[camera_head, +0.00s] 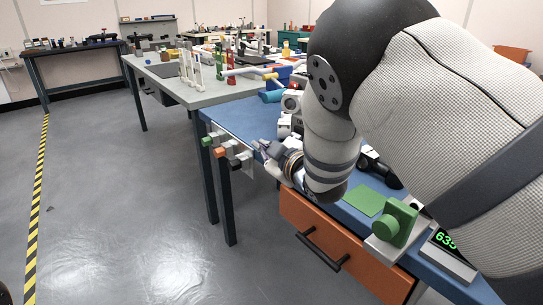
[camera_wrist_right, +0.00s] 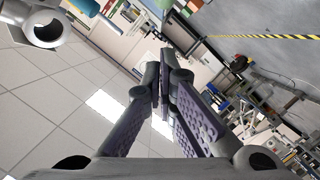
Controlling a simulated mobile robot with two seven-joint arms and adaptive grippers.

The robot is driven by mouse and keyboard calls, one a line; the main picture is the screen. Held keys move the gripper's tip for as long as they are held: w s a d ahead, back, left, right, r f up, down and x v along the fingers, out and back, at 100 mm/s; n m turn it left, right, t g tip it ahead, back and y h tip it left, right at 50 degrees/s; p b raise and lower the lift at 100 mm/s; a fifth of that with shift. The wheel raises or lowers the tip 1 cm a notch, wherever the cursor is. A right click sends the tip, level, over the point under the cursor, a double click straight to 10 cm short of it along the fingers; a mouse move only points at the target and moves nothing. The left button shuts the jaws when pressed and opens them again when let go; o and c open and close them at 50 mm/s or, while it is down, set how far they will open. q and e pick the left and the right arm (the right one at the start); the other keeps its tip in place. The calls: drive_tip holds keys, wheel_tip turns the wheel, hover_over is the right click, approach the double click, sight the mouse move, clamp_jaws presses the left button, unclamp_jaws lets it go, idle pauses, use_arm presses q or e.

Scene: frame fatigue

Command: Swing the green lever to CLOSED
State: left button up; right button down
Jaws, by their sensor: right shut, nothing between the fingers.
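A lever with a green end (camera_head: 207,142) sticks out past the left edge of the blue-topped bench, at the far end of a row of small levers. No OPEN or CLOSED marking can be read. My right gripper (camera_head: 258,146) is to the right of the lever row, near the bench edge, and apart from the green end. In the right wrist view its fingers (camera_wrist_right: 160,88) are shut together with nothing between them. The lever is not clearly visible in that view. My left gripper is out of view.
An orange-ended lever (camera_head: 220,153) and a black-ended lever (camera_head: 234,164) stand beside the green one, nearer me. A green knob-like block (camera_head: 395,224) sits on the bench's front right. My right arm hides much of the bench. Open grey floor (camera_head: 120,200) lies left.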

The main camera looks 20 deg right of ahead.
drive_tip(key=shift+w+d+f, duration=0.15)
drive_tip(key=shift+d+f, duration=0.4)
drive_tip(key=shift+w+d+f, duration=0.15)
drive_tip(key=shift+d+f, duration=0.35)
drive_tip(key=shift+f, duration=0.05)
drive_tip(key=shift+d+f, duration=0.35)
drive_tip(key=shift+f, duration=0.4)
